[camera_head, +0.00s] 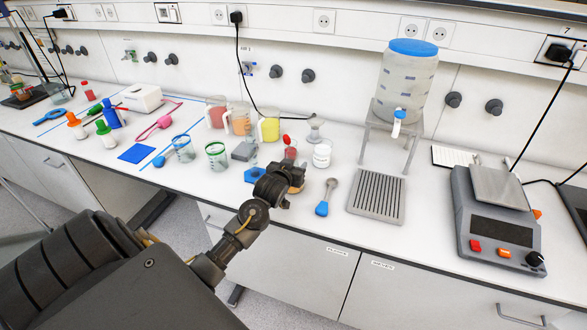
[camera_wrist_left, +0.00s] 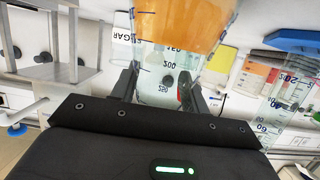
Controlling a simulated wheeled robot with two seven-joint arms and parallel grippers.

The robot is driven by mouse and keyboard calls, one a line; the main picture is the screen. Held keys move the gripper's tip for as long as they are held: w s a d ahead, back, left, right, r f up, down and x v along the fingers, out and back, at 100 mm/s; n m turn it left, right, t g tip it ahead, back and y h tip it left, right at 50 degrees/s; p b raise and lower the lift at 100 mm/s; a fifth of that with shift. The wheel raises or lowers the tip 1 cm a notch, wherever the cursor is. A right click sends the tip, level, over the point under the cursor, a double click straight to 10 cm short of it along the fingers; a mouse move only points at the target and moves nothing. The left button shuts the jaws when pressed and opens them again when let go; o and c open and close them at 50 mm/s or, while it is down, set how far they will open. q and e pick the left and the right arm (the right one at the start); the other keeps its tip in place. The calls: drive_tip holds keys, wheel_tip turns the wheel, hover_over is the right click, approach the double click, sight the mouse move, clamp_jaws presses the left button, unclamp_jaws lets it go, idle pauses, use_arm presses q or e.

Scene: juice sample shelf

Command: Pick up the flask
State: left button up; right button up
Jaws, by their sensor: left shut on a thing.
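I cannot tell whether the flask touches the bench. My right gripper is not in view.
A blue hexagonal base (camera_head: 253,175) lies just left of the gripper, and a white jar (camera_head: 322,154) stands close at right. Jugs with orange (camera_head: 239,121) and yellow (camera_head: 269,126) contents stand behind.

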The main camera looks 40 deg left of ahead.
use_arm(q)
drive_tip(key=shift+r, duration=0.2)
drive_tip(key=shift+r+b, duration=0.6)
drive_tip(key=shift+r, duration=0.6)
drive_tip(key=s+d+r+p, duration=0.1)
drive_tip(key=s+d+r, duration=0.1)
drive_tip(key=s+r, duration=0.8)
drive_tip(key=shift+s+d, duration=0.15)
drive_tip(key=shift+s, duration=1.7)
drive_tip(key=shift+r, duration=0.1)
wheel_tip(320, 180, up, 5)
drive_tip(key=p, duration=0.5)
drive_tip(key=shift+p, duration=0.3)
